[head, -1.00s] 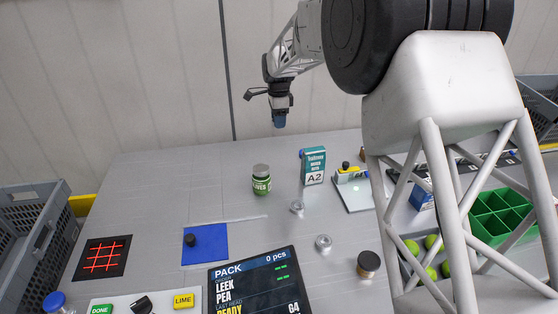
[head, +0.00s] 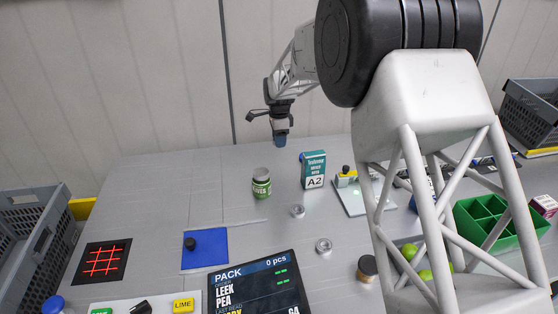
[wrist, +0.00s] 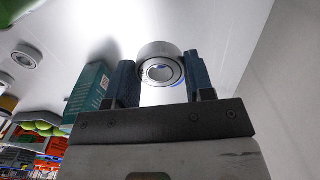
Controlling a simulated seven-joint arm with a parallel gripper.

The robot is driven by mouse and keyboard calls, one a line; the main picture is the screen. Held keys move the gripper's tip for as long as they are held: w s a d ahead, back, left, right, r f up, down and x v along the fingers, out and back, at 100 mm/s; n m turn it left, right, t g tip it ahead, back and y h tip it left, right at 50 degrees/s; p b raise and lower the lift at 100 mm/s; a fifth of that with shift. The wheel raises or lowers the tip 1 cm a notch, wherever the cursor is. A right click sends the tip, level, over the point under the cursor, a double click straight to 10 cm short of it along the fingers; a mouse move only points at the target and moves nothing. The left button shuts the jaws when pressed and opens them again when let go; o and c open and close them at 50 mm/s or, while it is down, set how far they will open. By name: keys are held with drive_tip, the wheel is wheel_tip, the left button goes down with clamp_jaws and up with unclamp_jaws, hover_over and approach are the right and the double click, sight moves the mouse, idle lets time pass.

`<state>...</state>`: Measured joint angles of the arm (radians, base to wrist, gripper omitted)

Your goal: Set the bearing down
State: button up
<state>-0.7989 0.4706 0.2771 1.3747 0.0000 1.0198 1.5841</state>
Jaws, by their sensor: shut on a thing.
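My gripper (head: 280,141) is above the far part of the grey table in the head view, pointing down behind the green jar and the teal carton. In the wrist view its two blue fingers (wrist: 160,78) are shut on a silver ring-shaped bearing (wrist: 160,52), one finger on each side. The bearing's bore faces the wrist camera. The held bearing cannot be made out in the head view. Two similar metal rings stand on the table, one near the carton (head: 298,211) and one closer to the front (head: 323,246).
A green jar (head: 261,186) and a teal A2 carton (head: 313,170) stand in front of my gripper. A scale-like plate (head: 352,198), a dark-lidded jar (head: 367,268) and a green divided bin (head: 500,218) are to the right. A blue mat (head: 206,249) lies left. The back-left table is clear.

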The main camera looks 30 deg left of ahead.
sight(279, 163)
drive_tip(key=shift+f, duration=1.8)
drive_tip(key=shift+f, duration=2.55)
drive_tip(key=shift+f, duration=0.1)
drive_tip(key=o, duration=1)
drive_tip(key=shift+c, duration=0.2)
wheel_tip(279, 163, up, 12)
drive_tip(key=shift+r, duration=0.15)
